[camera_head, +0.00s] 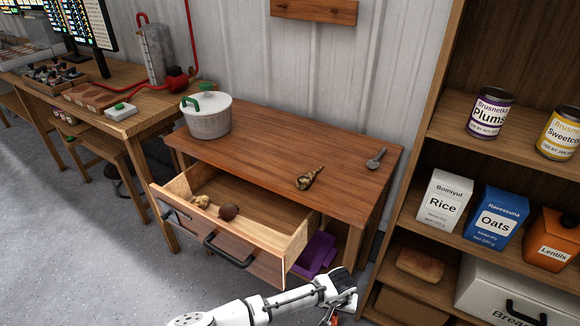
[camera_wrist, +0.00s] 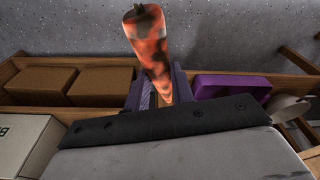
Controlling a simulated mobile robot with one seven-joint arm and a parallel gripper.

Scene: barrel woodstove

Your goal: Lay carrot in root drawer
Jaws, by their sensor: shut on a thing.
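The carrot (camera_wrist: 148,45), orange-red with dark patches, is held between the jaws of my gripper (camera_wrist: 157,92) in the wrist view. Its thick dark-topped end points away from the palm. In the head view my gripper (camera_head: 338,312) is at the bottom edge, in front and to the right of the open drawer, and the carrot is mostly hidden or out of frame. The root drawer (camera_head: 262,265) is pulled out from the wooden table. Inside it lie a knobbly pale root (camera_head: 201,201) and a round dark red-brown root (camera_head: 228,212); its right part is bare.
On the table (camera_head: 260,150) stand a lidded pot (camera_head: 208,118), a mottled tapered thing (camera_head: 309,178) and a spoon (camera_head: 376,159). A purple bin (camera_head: 316,254) sits below. A shelf unit (camera_head: 425,125) with tins and boxes rises close at right.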

